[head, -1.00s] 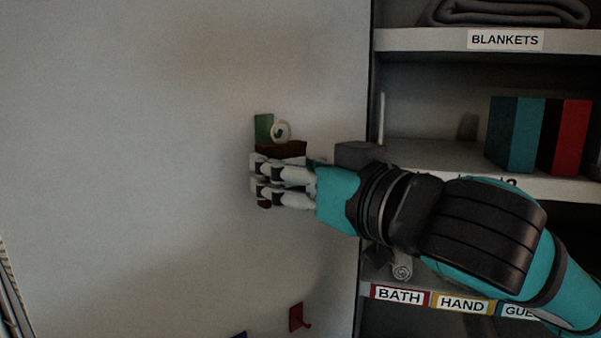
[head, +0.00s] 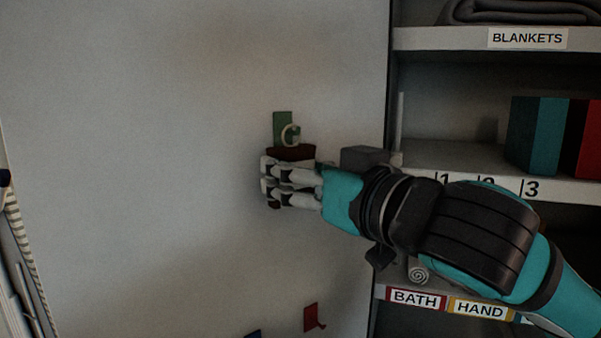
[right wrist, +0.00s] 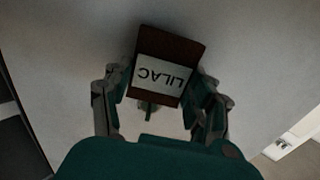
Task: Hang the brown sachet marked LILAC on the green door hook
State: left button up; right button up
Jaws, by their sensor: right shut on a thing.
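The brown sachet (head: 291,153) is in my right gripper (head: 270,182), against or close to the pale door. Its white LILAC label (right wrist: 162,76) reads upside down in the right wrist view, between the fingers. The sachet's pale loop (head: 290,134) stands above its top edge and overlaps the lower right of the green door hook (head: 281,119). I cannot tell whether the loop is around the hook's peg or only in front of it. Part of the green hook (right wrist: 150,107) also shows beyond the sachet in the right wrist view. My left gripper is out of view.
A red hook (head: 311,317) and the top of a blue one (head: 253,334) are lower on the door. Right of the door, shelves hold a grey box (head: 364,157), teal and red books (head: 535,135) and a folded blanket (head: 515,12). The door's left side is bare.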

jog(key=o, duration=1.3)
jog(key=shift+c, duration=0.2)
